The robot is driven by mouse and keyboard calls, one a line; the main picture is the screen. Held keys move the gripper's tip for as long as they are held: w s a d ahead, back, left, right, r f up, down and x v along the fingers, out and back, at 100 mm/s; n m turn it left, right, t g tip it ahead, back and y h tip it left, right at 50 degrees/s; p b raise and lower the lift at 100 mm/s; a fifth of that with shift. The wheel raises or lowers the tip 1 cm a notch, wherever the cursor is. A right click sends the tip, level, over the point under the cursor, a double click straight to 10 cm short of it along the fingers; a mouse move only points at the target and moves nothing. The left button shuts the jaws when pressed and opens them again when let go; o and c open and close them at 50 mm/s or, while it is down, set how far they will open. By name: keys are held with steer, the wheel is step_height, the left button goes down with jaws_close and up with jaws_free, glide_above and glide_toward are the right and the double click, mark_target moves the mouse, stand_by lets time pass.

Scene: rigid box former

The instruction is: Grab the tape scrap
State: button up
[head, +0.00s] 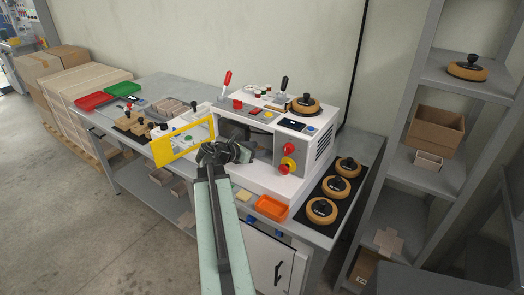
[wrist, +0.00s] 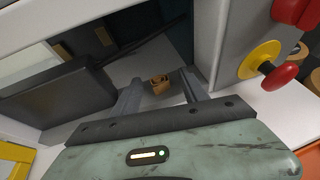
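The tape scrap (wrist: 160,85) is a small curled tan piece inside the machine's opening in the wrist view. My gripper (wrist: 160,79) is open, with one grey finger to the left of the scrap and one to the right. The scrap appears in the gap between the fingertips, and I cannot tell whether it touches either. In the head view my gripper (head: 238,152) reaches into the front opening of the white machine (head: 262,180), and the scrap is hidden there.
A dark block (wrist: 65,92) stands left of my fingers inside the machine. A red and yellow knob (head: 288,163) juts from the machine's front at the right. A yellow frame (head: 183,141) stands at the left. An orange tray (head: 272,207) sits on the bench front.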

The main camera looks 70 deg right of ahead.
jaws_close()
